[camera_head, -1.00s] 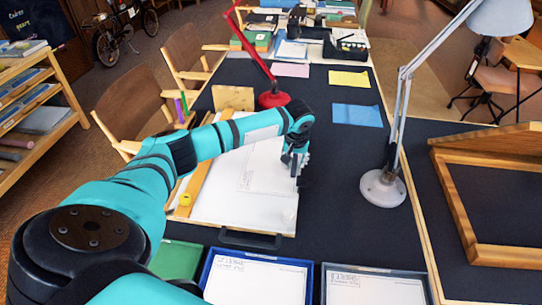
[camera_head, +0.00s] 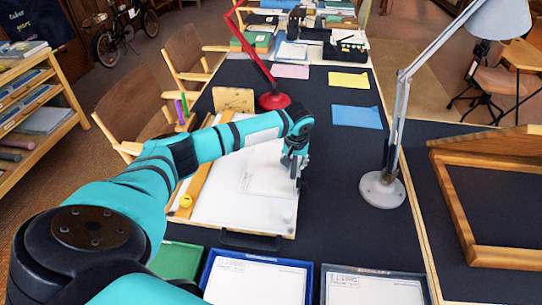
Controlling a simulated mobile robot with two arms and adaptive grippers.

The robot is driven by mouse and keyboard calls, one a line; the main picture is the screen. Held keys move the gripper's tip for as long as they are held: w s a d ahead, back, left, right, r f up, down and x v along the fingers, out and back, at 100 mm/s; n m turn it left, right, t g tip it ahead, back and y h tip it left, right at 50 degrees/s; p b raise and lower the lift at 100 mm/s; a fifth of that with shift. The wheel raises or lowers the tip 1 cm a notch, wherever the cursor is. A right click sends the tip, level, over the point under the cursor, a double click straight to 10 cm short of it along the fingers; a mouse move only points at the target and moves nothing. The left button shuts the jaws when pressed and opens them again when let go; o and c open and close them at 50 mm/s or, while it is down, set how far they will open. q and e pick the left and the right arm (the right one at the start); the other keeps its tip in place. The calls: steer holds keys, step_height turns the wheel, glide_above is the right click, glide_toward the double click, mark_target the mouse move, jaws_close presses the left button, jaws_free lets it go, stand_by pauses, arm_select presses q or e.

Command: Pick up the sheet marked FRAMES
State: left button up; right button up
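A white sheet (camera_head: 262,182) with faint line marks lies on the white drafting board (camera_head: 230,208) at the centre; I cannot read its marking. My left gripper (camera_head: 295,177) is at the right edge of this sheet, pointing down. Its fingers are small and partly hidden, so I cannot tell whether they are open or touch the paper. My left forearm hides the upper part of the board. In front, a blue tray (camera_head: 208,268) and a dark grey tray (camera_head: 324,287) carry labels too small to read surely. My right gripper is not in view.
A grey-white lamp base (camera_head: 382,190) stands right of the board, and a red lamp base (camera_head: 273,101) behind it. A wooden frame (camera_head: 460,210) is at the right. The dark table between board and grey lamp is clear.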

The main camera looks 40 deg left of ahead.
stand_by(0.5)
arm_select(q)
jaws_close()
steer(key=shift+r+p, duration=0.15)
steer(key=shift+p, duration=0.25)
steer(key=shift+r+p, duration=0.5)
steer(key=shift+p, duration=0.35)
steer(key=shift+r, duration=0.1)
